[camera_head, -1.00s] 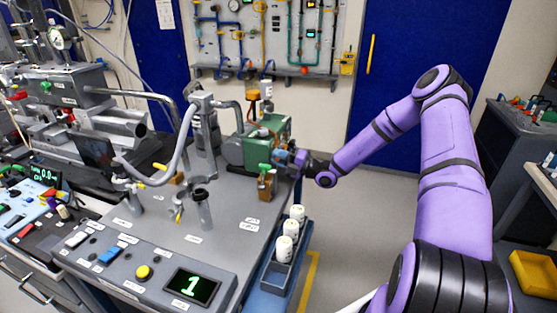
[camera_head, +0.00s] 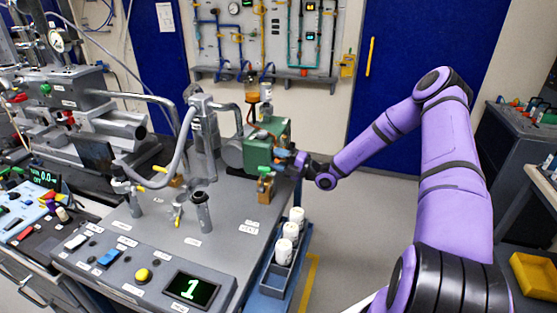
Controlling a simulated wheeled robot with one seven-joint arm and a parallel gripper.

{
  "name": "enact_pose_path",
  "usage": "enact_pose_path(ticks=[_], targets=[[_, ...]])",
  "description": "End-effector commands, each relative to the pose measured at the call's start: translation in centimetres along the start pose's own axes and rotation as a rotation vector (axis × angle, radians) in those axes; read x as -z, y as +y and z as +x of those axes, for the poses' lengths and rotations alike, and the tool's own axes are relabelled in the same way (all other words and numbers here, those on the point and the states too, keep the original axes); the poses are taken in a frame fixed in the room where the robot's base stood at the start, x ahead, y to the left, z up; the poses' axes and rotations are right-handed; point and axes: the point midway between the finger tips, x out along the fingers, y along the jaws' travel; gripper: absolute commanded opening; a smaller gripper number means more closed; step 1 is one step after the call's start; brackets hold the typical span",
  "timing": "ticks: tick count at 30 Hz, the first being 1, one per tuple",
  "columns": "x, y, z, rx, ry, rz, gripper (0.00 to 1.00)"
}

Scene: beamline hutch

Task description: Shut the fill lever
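No lever can be picked out by name, as the labels are too small to read. A green handle (camera_head: 265,169) sits on a brass valve block (camera_head: 264,190) at the bench's far right edge, beside the green pump (camera_head: 268,143). Yellow-handled levers show on the hose fitting (camera_head: 160,169) and on a small valve (camera_head: 178,212) at the bench middle. My gripper (camera_head: 288,160) is at the pump's right end, just right of and slightly above the green handle. Its fingers are small and partly merge with the parts behind, so contact and opening cannot be told.
The grey bench (camera_head: 215,245) carries a display reading 1 (camera_head: 192,289), a yellow button (camera_head: 143,274) and a curved grey hose (camera_head: 180,150). A tray (camera_head: 277,277) of white containers hangs on its right side. Open floor (camera_head: 350,240) lies between bench and arm.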

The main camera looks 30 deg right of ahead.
Motion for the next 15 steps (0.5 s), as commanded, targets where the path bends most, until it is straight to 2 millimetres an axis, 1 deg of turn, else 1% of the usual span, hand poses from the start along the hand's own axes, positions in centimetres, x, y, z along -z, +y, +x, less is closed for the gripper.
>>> enact_pose_path(ticks=[4, 7, 11, 15], targets=[[0.0, 0.0, -0.4, 0.000, 0.000, 0.000, 0.44], [0.0, 0.0, -1.5, 0.001, 0.000, 0.000, 0.44], [-0.1, 0.0, -3.8, 0.001, -0.002, 0.000, 0.44], [-0.1, 0.0, -6.5, 0.001, -0.003, 0.000, 0.44]])
